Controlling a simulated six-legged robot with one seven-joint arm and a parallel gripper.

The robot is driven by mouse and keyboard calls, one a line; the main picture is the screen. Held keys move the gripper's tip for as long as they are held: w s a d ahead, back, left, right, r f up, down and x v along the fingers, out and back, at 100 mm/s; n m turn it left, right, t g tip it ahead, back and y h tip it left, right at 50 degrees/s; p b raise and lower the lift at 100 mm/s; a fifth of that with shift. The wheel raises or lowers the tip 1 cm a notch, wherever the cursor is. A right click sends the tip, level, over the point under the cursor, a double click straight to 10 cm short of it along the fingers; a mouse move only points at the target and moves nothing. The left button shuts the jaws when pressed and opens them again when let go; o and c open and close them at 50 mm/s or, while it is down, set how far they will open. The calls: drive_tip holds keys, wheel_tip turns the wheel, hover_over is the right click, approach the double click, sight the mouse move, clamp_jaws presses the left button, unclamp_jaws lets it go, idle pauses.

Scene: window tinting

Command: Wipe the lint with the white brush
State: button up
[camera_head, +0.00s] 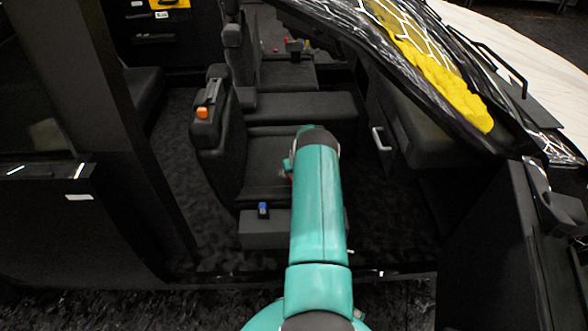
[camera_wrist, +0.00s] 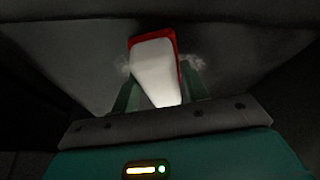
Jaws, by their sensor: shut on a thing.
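In the wrist view, the white brush (camera_wrist: 155,68), with a red edge, stands between the green fingers of my gripper (camera_wrist: 160,90), which is shut on it. The brush's far end is up against or very near a dim grey surface. Faint whitish fluff that looks like the lint (camera_wrist: 194,65) shows on both sides of the brush; the part behind it is hidden. Whether the brush touches the lint I cannot tell. In the head view, my teal arm reaches into the car over the front seat and hides my gripper and the brush.
Black seats (camera_head: 222,130) stand around my arm, one with an orange piece (camera_head: 202,113) on it. A small blue item (camera_head: 263,209) sits on the seat base. A yellow cloth (camera_head: 440,85) lies at upper right. The open door (camera_head: 500,235) stands at right and the door pillar (camera_head: 125,130) at left.

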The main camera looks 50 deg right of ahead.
drive_tip(key=shift+s+a+f, duration=0.15)
drive_tip(key=shift+s+a, duration=1.3)
drive_tip(key=shift+a, duration=0.25)
drive_tip(key=shift+w+a, duration=0.5)
drive_tip(key=shift+w, duration=0.2)
drive_tip(key=shift+w+d+r, duration=0.2)
drive_tip(key=shift+w+d, duration=1.2)
drive_tip(key=shift+d, duration=0.2)
drive_tip(key=shift+w+d+f, duration=0.15)
drive_tip(key=shift+w+d, duration=1.15)
drive_tip(key=shift+d, duration=0.15)
drive_tip(key=shift+w+a, duration=0.55)
drive_tip(key=shift+w, duration=0.05)
drive_tip(key=shift+s+a+r, duration=0.2)
drive_tip(key=shift+s+a, duration=1.1)
drive_tip(key=shift+a, duration=0.2)
drive_tip(key=shift+s+a+f, duration=0.15)
drive_tip(key=shift+s+a, duration=1.2)
drive_tip(key=shift+a, duration=0.15)
